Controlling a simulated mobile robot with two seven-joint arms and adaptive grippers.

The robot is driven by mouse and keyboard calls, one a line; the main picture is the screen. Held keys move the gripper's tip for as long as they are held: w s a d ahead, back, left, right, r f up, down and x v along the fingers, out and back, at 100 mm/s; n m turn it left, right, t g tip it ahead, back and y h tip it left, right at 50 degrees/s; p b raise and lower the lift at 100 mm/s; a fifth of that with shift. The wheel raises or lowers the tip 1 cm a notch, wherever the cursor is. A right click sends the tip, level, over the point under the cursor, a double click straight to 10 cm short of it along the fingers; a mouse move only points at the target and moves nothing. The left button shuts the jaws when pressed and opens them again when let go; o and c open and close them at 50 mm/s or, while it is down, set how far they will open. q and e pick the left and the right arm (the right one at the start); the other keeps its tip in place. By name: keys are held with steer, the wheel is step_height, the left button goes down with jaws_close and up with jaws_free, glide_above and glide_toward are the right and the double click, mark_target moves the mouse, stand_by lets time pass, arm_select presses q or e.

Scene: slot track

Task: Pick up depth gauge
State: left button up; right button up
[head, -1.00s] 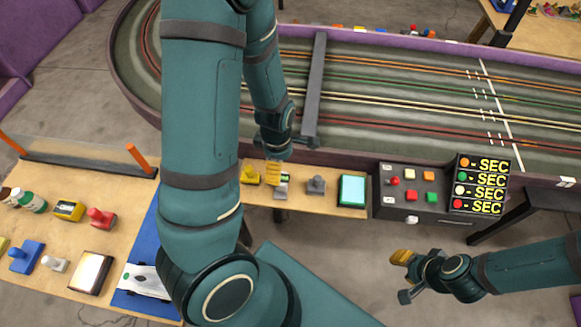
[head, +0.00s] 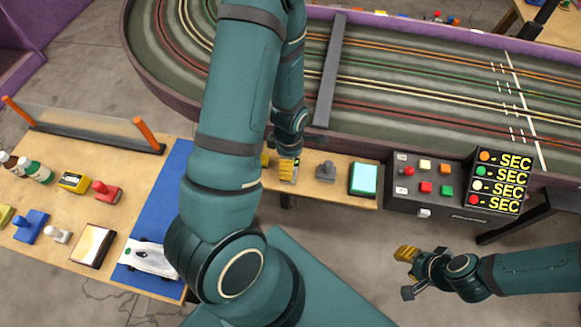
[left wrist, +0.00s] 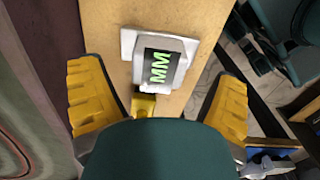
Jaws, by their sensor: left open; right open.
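The depth gauge (left wrist: 160,60) is a pale grey block with a dark display reading MM in green. In the left wrist view it lies on the wooden shelf, just ahead of my left gripper and between the lines of its two fingers. My left gripper (left wrist: 157,97) is open, with yellow fingertips spread to either side and nothing held. In the head view my left gripper (head: 287,169) is low over the shelf and hides most of the gauge. My right gripper (head: 406,273) is open and empty over the floor at the lower right.
A yellow object (left wrist: 143,104) sits close to the gauge. A grey knobbed piece (head: 326,172) and a cyan-topped block (head: 364,179) stand to the right on the shelf. A button console (head: 428,187) is further right. The slot track (head: 420,90) lies behind; a cluttered side table (head: 125,215) is left.

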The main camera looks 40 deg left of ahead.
arm_select(q)
step_height(320, 180, down, 3)
steer(key=shift+w+d+f+b, duration=0.1)
steer(key=shift+w+f+b, duration=0.1)
steer(key=shift+b, duration=0.15)
steer(key=c, duration=1.3)
steer(key=shift+c, duration=0.2)
